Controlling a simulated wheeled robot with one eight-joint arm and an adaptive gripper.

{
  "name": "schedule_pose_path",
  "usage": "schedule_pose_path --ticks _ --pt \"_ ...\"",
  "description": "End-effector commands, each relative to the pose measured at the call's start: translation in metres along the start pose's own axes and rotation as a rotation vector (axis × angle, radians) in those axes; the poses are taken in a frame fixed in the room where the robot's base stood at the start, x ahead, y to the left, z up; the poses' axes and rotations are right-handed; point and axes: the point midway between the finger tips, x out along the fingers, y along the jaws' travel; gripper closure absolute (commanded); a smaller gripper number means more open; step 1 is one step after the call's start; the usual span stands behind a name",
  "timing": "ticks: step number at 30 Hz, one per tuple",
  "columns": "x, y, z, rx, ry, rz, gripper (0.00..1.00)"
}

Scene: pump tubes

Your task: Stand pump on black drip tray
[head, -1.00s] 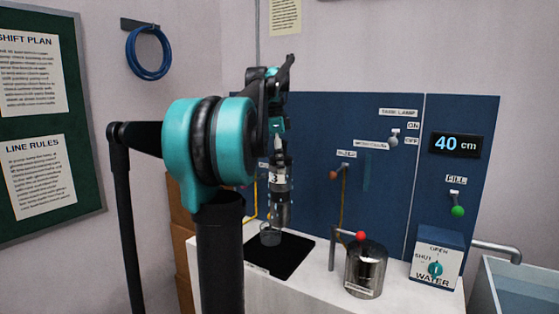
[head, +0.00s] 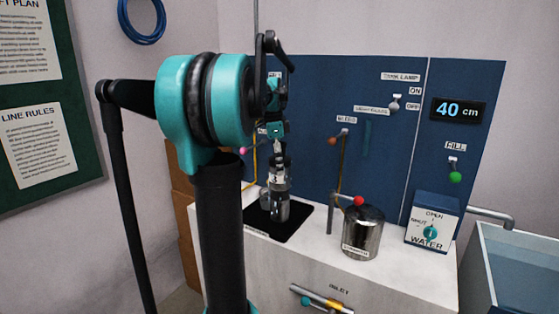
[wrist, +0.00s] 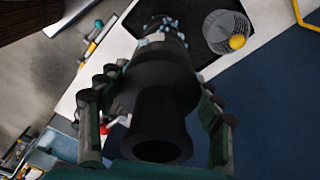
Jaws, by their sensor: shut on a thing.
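The pump (head: 279,207), a grey and dark upright cylinder with a label marked 3, is held in my gripper (head: 277,158). In the head view its lower end overlaps the black drip tray (head: 291,229); I cannot tell whether it touches the tray. In the wrist view the pump's dark round end (wrist: 160,115) sits between the two fingers of my gripper (wrist: 160,88) and fills the middle. The tray also shows in the wrist view (wrist: 188,35), partly hidden behind the pump.
A grey mesh cup (wrist: 212,22) with a yellow ball stands on the tray beside the pump. A metal can (head: 362,238), a thin upright pipe (head: 331,210) and a water valve box (head: 432,222) stand to the right. A blue panel (head: 385,150) rises behind.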

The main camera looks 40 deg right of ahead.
Motion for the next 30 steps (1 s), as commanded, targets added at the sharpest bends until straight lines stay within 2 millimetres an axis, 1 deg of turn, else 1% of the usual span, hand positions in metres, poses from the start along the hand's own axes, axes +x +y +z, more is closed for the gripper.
schedule_pose_path --ticks 9,22,23,27,28,30 --pt "0.03 0.0 0.004 0.0 0.001 0.0 0.95" --pt "0.035 0.0 0.004 0.0 0.001 0.0 0.95" --pt "0.036 -0.001 0.004 0.0 0.0 0.0 0.34" --pt "0.036 -0.001 0.004 0.0 0.0 0.0 0.16" --pt "0.036 -0.001 0.004 0.0 0.0 0.0 0.14" --pt "0.036 0.0 0.004 0.0 0.0 0.0 0.14"
